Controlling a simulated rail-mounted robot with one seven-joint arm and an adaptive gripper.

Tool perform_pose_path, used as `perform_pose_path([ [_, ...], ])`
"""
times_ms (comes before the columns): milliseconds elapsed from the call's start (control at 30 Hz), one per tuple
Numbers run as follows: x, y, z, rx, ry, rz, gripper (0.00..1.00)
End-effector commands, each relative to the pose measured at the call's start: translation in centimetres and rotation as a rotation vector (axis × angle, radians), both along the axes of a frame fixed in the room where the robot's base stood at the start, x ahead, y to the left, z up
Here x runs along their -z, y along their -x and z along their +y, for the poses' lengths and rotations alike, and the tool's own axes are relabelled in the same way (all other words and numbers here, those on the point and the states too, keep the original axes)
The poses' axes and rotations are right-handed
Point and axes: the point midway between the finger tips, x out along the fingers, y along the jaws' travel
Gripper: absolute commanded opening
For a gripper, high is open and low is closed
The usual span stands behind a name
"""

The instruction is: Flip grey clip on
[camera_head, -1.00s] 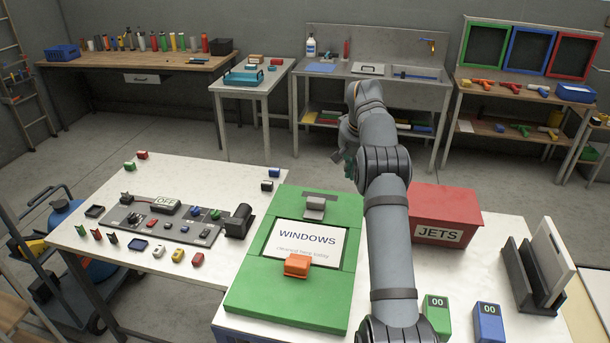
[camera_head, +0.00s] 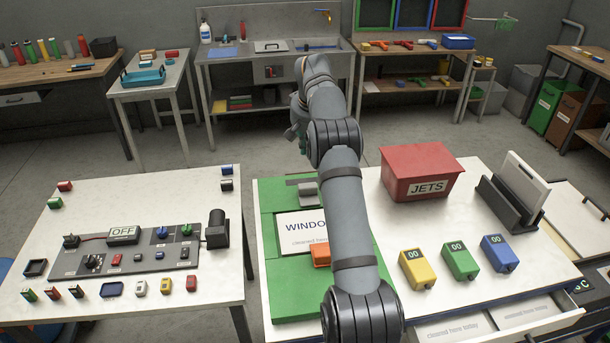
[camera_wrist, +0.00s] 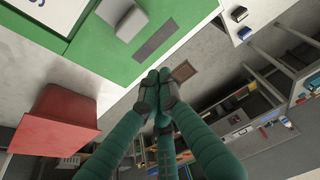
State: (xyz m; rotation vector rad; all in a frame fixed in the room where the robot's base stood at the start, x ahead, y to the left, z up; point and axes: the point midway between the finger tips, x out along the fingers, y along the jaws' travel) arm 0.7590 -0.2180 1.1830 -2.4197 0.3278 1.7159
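The grey clip (camera_head: 306,192) is a blocky piece on the green board (camera_head: 282,290), by the far edge of the white WINDOWS card (camera_head: 300,226). My arm partly covers it in the head view. The wrist view shows the clip (camera_wrist: 122,18) at the top, beside a dark flat strip (camera_wrist: 155,40) on the board. I cannot tell whether the clip bears on the card. An orange clip (camera_head: 320,254) sits at the card's near side. My gripper (camera_wrist: 160,88) has dark teal fingers with the tips together, nothing visible between them. It is apart from the grey clip, past the board's far edge.
The red JETS bin (camera_head: 420,173) stands right of the board. Yellow (camera_head: 417,270), green (camera_head: 460,262) and blue (camera_head: 498,254) counter boxes stand nearer the front. A black rack (camera_head: 507,205) is at the right. A control panel (camera_head: 125,255) lies on the left table.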

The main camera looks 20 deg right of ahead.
Motion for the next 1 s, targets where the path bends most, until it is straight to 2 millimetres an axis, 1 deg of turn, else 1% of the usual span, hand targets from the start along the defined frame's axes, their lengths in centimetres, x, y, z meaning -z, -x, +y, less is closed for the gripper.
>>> perform_pose_path([
  [200,0.3,-0.1,0.1,-0.001,-0.001,0.001,0.00],
  [267,0.7,-0.2,0.1,-0.002,-0.001,0.002,0.00],
  [367,1.8,-0.5,-0.1,-0.002,0.000,0.004,0.00],
  [467,3.4,-1.1,-0.2,-0.001,-0.002,0.004,0.00],
  [767,9.4,-3.1,-0.7,-0.001,-0.002,0.005,0.00],
  [1000,9.5,-1.8,-0.4,-0.002,-0.001,0.001,0.00],
])
